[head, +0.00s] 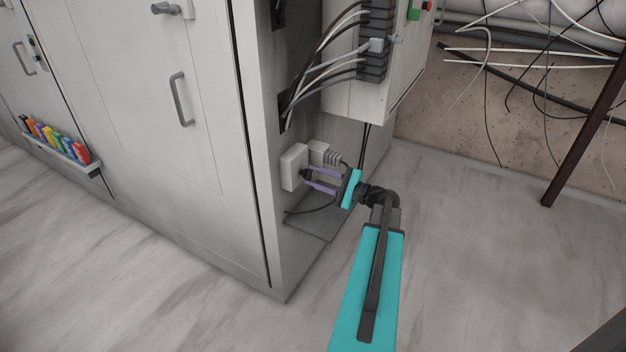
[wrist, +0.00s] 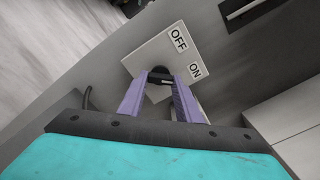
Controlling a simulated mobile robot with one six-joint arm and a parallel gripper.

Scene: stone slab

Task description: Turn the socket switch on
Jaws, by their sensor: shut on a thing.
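The socket switch is a pale box (head: 293,166) low on the cabinet's narrow side in the head view. In the wrist view its plate (wrist: 150,55) carries the labels OFF and ON, with a black knob (wrist: 160,74) below them. My gripper (head: 306,180) has purple fingers and reaches the box from the right. In the wrist view my gripper (wrist: 160,86) has its fingertips on both sides of the black knob and is shut on it. The fingers hide part of the knob, so I cannot tell exactly where it points.
A grey plug (head: 325,155) with a cable sits right beside the switch box. A control box (head: 355,100) with several cables is above it. The cabinet (head: 180,150) stands at left. Open floor (head: 480,270) lies to the right.

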